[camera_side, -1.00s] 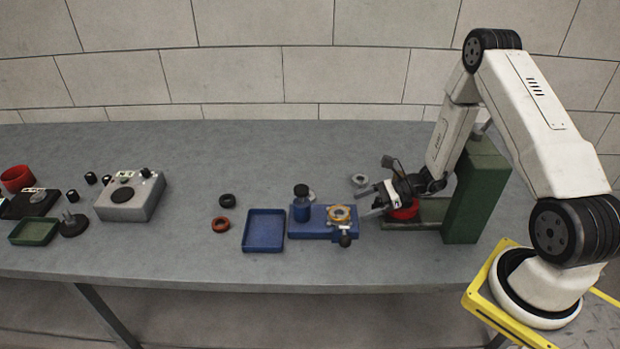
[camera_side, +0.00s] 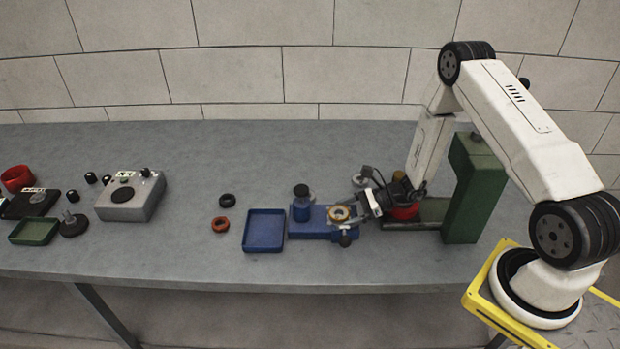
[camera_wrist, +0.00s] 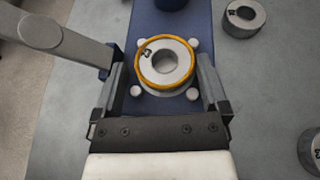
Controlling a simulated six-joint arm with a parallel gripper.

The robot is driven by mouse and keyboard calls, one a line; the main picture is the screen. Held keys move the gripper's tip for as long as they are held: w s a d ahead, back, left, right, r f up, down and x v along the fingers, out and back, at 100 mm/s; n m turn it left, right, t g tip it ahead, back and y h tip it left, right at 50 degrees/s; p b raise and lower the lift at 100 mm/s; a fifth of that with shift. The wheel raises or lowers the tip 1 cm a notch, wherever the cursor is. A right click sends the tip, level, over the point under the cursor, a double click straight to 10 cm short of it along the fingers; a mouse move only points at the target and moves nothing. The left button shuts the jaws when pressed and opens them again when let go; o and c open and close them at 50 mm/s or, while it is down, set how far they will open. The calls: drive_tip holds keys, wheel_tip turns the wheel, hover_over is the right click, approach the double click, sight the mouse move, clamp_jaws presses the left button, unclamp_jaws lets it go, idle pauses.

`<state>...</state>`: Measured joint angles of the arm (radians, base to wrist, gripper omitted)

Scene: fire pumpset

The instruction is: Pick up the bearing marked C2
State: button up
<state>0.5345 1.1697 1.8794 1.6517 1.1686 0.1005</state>
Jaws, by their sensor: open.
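A grey bearing ring inside an orange-yellow rim (camera_wrist: 165,62) sits on the blue fixture (camera_wrist: 155,25), between white pegs. It carries a small dark mark that I cannot read surely. In the side view the same ring (camera_side: 339,213) shows on the blue fixture (camera_side: 318,232). My gripper (camera_wrist: 160,75) is open and empty, its fingers to the left and right of the ring, apart from it. In the side view my gripper (camera_side: 359,204) is just right of the ring. A loose grey bearing (camera_wrist: 243,18) with a dark mark lies right of the fixture.
Another round part (camera_wrist: 312,150) is cut off at the right edge of the wrist view. A green stand (camera_side: 474,190) is to the right.

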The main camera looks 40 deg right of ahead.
sight(347, 213)
clamp_jaws()
drive_tip(key=shift+r, duration=0.1)
wheel_tip(347, 213, up, 10)
idle(1.1)
idle(0.6)
